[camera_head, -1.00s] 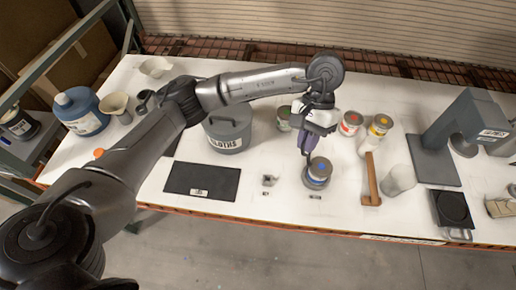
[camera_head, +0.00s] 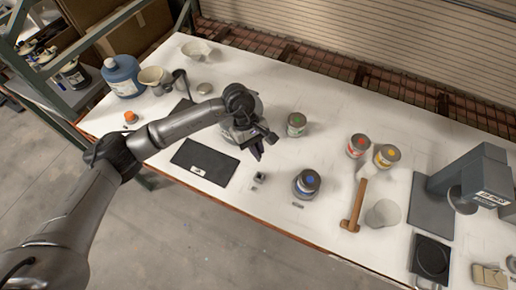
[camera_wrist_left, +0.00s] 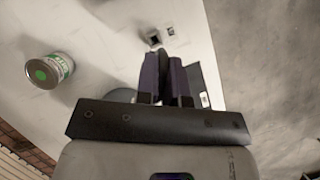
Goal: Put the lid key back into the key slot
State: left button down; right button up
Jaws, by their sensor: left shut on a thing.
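The key slot is a small block with a dark square hole (camera_head: 259,178), standing on the table between the black mat and the blue-dotted can. It also shows beyond my fingertips in the left wrist view (camera_wrist_left: 154,40). My left gripper (camera_head: 257,150) is above the table, just behind the slot in the head view and apart from it. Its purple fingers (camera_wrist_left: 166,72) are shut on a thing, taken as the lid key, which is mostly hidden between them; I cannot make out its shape. My right gripper is not in view.
The blue-dotted can (camera_head: 307,184) stands right of the slot, the green-dotted can (camera_head: 296,124) behind. A black mat (camera_head: 205,161) lies left. A wooden mallet (camera_head: 354,206), red-dotted can (camera_head: 358,146) and yellow-dotted can (camera_head: 386,156) are farther right. The grey bucket is partly hidden behind my gripper.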

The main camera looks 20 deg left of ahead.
aim_at(259, 160)
pick_arm(q)
jog(key=f+n+p, duration=0.1)
jog(key=f+n+t+p, duration=0.1)
jog(key=n, duration=0.1)
jog(key=f+n, duration=0.1)
jog(key=n, duration=0.1)
jog(key=shift+w+d+f+p, duration=0.15)
jog(key=shift+d+f+p, duration=0.2)
jog(key=shift+d+p, duration=0.05)
jog(key=shift+d+f+n+t, duration=0.1)
jog(key=shift+f+n+t, duration=0.3)
jog(key=shift+f+n, duration=0.4)
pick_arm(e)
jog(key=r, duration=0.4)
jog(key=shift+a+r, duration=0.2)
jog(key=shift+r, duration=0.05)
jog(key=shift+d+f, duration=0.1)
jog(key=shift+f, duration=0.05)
pick_arm(q)
notch_tip(259, 160, down, 6)
jog(key=b, duration=0.5)
jog(key=shift+r, duration=0.1)
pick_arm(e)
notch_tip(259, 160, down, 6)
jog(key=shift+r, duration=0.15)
